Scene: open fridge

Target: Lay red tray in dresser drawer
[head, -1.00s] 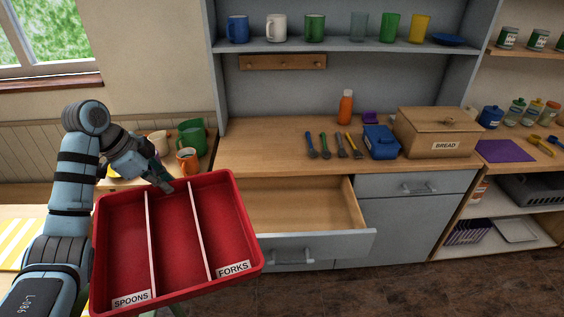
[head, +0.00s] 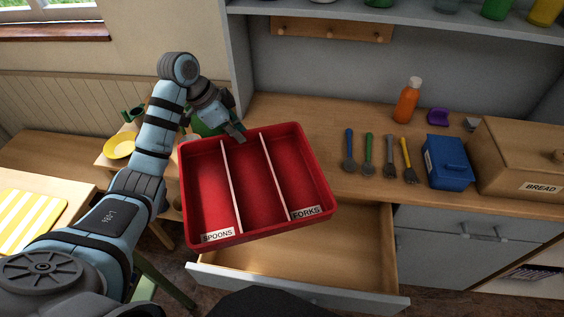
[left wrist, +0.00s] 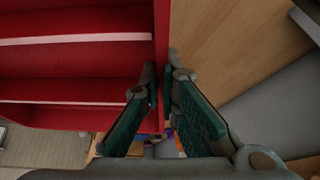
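The red tray (head: 258,182) has three compartments and labels reading SPOONS and FORKS. It is in the air, slightly tilted, above the left and back part of the open dresser drawer (head: 340,245). My left gripper (head: 239,135) is at the tray's far wall. In the left wrist view, the fingers (left wrist: 160,95) are on either side of the tray's red wall (left wrist: 161,60), shut on it. The drawer is pulled out and its visible floor is bare; the tray hides its left part. My right gripper is not in view.
On the dresser top lie several utensils (head: 367,155), an orange bottle (head: 407,100), a blue box (head: 446,163) and a bread box (head: 525,155). A yellow plate (head: 119,146) and a green mug stand on a side table at left. A shelf overhangs the back.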

